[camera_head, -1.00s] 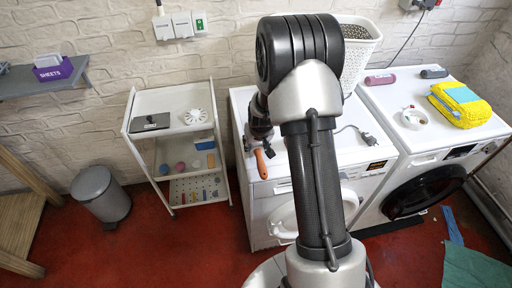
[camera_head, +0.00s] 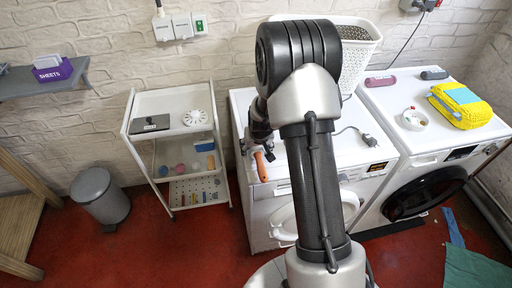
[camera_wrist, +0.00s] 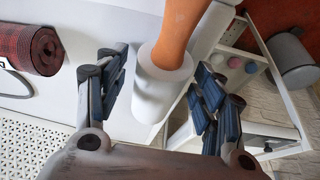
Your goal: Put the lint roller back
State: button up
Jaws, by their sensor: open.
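The lint roller has an orange handle (camera_head: 261,166) and a white roll (camera_wrist: 160,88). It lies on the left washing machine (camera_head: 305,155), at the left front of its top, with the handle toward the front edge. In the wrist view the roll lies between the two dark blue-padded fingers of my gripper (camera_wrist: 160,82), with gaps on both sides. My gripper is open and not closed on it. In the head view my arm hides much of the gripper and the roll.
A white trolley (camera_head: 130,125) with a black item (camera_head: 150,124) and white round rack (camera_head: 195,118) stands left. A perforated white basket (camera_head: 362,50) stands behind my arm. A yellow package (camera_head: 460,104) lies on the right machine (camera_head: 432,140). A dark red roll (camera_wrist: 35,50) lies nearby.

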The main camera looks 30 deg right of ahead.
jog(key=shift+r+p, duration=0.3)
jog(key=p+v, duration=0.3)
jog(key=v, duration=0.8)
notch_tip(320, 180, up, 10)
send_over(259, 157)
jog(key=s+a, duration=0.4)
jog(key=a, duration=0.1)
jog(key=s+a+r+n, duration=0.1)
jog(key=s+a+r, duration=0.2)
jog(key=s, duration=0.4)
jog(key=s+a+r+n, duration=0.1)
jog(key=s+a+r, duration=0.2)
jog(key=s, duration=0.5)
jog(key=s+a+r+n+y, duration=0.1)
jog(key=s+a+r, duration=0.2)
jog(key=s+r, duration=0.2)
jog(key=s, duration=0.3)
jog(key=shift+a+r, duration=0.25)
jog(key=shift+a, duration=0.15)
